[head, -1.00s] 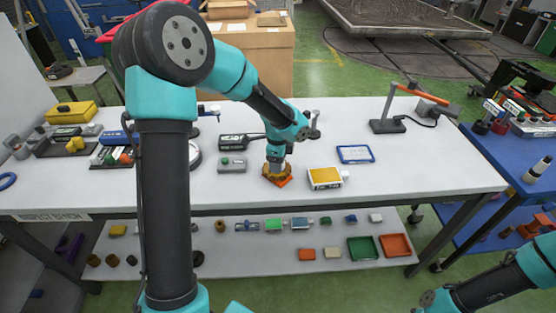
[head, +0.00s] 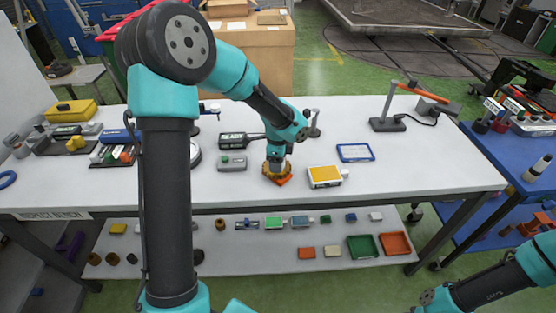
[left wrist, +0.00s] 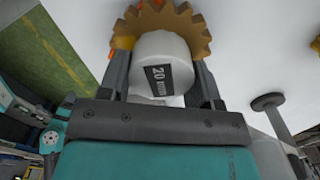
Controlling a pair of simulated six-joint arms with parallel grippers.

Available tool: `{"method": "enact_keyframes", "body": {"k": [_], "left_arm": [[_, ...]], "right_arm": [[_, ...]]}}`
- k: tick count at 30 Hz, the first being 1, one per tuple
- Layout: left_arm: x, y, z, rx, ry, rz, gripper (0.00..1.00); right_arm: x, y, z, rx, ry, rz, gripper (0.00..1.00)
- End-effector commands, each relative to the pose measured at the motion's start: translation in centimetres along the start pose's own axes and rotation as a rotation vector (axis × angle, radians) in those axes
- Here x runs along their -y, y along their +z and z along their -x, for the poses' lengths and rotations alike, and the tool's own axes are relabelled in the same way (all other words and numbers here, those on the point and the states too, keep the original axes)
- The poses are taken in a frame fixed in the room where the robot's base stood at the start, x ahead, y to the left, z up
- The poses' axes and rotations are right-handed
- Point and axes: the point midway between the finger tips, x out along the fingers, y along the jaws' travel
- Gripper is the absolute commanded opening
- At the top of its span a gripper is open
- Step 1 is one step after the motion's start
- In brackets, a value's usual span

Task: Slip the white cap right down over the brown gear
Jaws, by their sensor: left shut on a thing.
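The brown gear (head: 265,171) lies on an orange piece (head: 284,181) near the front middle of the white bench. In the left wrist view the gear's toothed rim (left wrist: 188,28) shows just beyond the white cap (left wrist: 160,62). The cap has a dark label reading 20. My left gripper (head: 277,158) points down over the gear. In the left wrist view the left gripper (left wrist: 162,75) is shut on the cap, a finger on each side. The cap lines up with the gear; how far down over it the cap sits, I cannot tell. My right gripper is out of view.
A yellow-topped box (head: 324,176) stands right of the gear. A grey-green box (head: 232,163) and a dark tool (head: 236,140) lie to its left. A blue-framed tray (head: 355,153) lies at the back right. The bench's right front is clear.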

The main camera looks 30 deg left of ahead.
Motion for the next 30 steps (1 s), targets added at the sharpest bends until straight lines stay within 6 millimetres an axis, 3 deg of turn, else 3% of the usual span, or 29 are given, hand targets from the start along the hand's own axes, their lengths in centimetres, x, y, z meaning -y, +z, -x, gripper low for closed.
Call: {"method": "enact_keyframes", "body": {"k": [8,9,18,30], "left_arm": [[-0.01,0.01,-0.05,0.0,0.001,0.0,0.36],[-0.02,0.0,-0.06,0.0,0.001,0.0,0.59],[0.0,0.0,-0.04,0.0,0.0,0.0,0.88],[0.1,-0.01,0.31,-0.001,-0.003,-0.001,0.88]], "right_arm": [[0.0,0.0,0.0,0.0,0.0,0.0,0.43],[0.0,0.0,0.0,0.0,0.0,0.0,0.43],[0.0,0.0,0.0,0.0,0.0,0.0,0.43],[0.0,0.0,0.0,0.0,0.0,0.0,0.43]]}}
